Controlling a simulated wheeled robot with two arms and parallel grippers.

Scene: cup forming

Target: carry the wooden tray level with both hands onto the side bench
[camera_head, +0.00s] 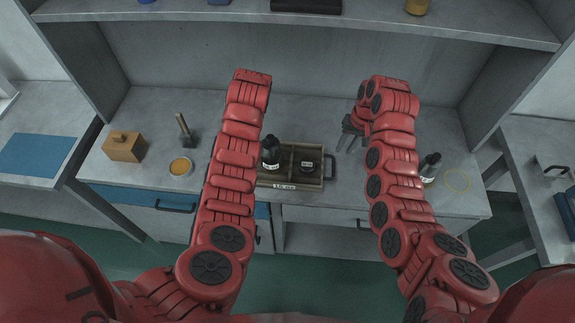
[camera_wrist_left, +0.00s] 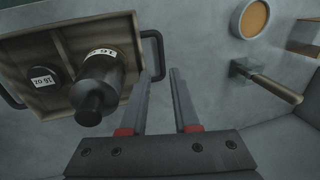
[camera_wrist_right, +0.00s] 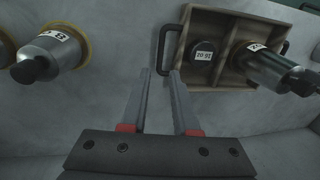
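The wooden tray (camera_head: 314,187) rests on the middle of the workbench, with a labelled front wall and a divider. It holds a dark bottle (camera_head: 270,153) on the left and a short black jar (camera_head: 307,166) on the right. My right gripper (camera_head: 348,134) is open, above and behind the tray's right handle (camera_head: 332,167); in the right wrist view that handle (camera_wrist_right: 163,48) lies just ahead of the fingertips (camera_wrist_right: 160,72). My left gripper is hidden behind its arm in the head view. In the left wrist view it (camera_wrist_left: 161,71) is open and empty beside the other handle (camera_wrist_left: 156,50).
A wooden box (camera_head: 124,147), an upright-handled tool (camera_head: 187,133) and an amber-filled dish (camera_head: 180,167) stand left. Another bottle (camera_head: 429,168) and a yellow ring (camera_head: 457,180) are right. Side benches stand left, with a blue mat (camera_head: 37,154), and right (camera_head: 535,135). A shelf (camera_head: 300,25) spans the back.

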